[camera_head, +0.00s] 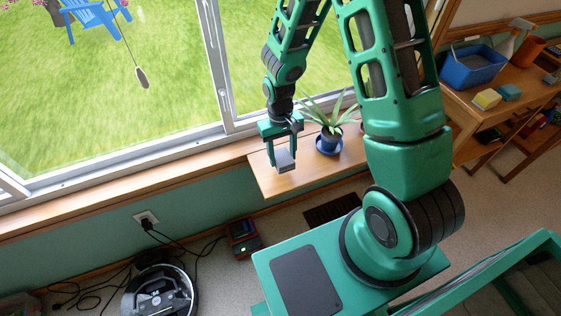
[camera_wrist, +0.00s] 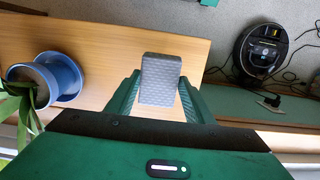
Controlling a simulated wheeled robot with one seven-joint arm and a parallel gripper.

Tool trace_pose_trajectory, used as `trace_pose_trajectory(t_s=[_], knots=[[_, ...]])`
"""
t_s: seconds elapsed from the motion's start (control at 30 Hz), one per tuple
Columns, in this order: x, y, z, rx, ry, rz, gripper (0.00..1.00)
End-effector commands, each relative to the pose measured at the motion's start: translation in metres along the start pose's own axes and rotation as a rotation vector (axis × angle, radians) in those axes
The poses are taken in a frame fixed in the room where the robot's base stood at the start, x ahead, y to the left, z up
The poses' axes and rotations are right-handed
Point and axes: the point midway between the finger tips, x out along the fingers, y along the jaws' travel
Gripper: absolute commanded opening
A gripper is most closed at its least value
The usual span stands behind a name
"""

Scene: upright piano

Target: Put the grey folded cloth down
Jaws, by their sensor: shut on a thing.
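The grey folded cloth (camera_wrist: 161,78) is a small grey block with a patterned face in the wrist view. It sits between the two green fingers of my gripper (camera_wrist: 160,100), which is shut on it. In the head view my gripper (camera_head: 282,150) points down over the left part of the wooden shelf (camera_head: 262,180) at the window, with the grey cloth (camera_head: 285,160) at its fingertips. I cannot tell whether the cloth touches the shelf or is a little above it.
A plant in a blue pot (camera_head: 329,142) stands on the shelf right of my gripper. A robot vacuum (camera_head: 160,296) and cables lie on the floor. A wooden bench (camera_head: 490,120) at right holds a blue bin (camera_head: 472,68) and sponges. Bare shelf surrounds the cloth.

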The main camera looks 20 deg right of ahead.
Motion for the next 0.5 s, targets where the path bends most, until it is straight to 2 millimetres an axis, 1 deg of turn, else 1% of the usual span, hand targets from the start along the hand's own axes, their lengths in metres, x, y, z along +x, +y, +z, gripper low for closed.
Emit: trace_pose_trajectory(t_s=[0.1, 0.27, 0.5], knots=[[0.004, 0.007, -0.006, 0.000, 0.000, 0.000, 0.30], [0.012, 0.008, -0.007, -0.001, -0.002, 0.000, 0.30], [0.041, 0.008, -0.010, -0.001, -0.003, 0.000, 0.30]])
